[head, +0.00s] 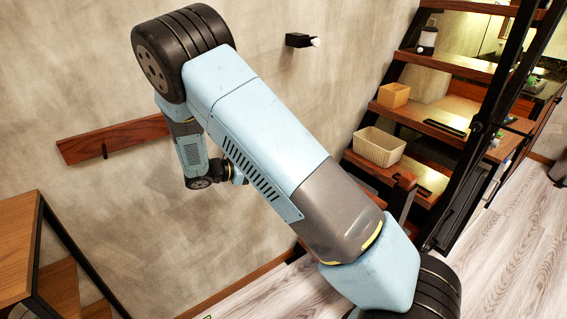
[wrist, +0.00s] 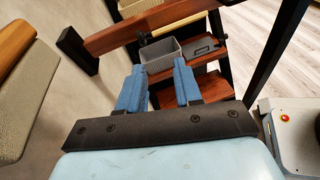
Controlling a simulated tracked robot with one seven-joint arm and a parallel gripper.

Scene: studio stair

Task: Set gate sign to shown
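I cannot make out a gate sign in either view. In the wrist view, a reddish-brown wooden bar (wrist: 150,25) on a black bracket crosses above my gripper; I cannot tell whether it belongs to a gate. My gripper (wrist: 159,76) has two blue fingers standing apart with a clear gap, and nothing is held between them. A grey bin (wrist: 161,52) shows beyond the fingertips, apart from them as far as I can tell. In the head view my arm hides most of the gripper.
Wooden stairs (head: 455,66) rise at the right, with a cream basket (head: 379,147), a small tan box (head: 393,95) and a lantern (head: 427,40) on the treads. A wooden rail (head: 115,138) runs along the wall. A wooden shelf unit (head: 18,235) stands at left.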

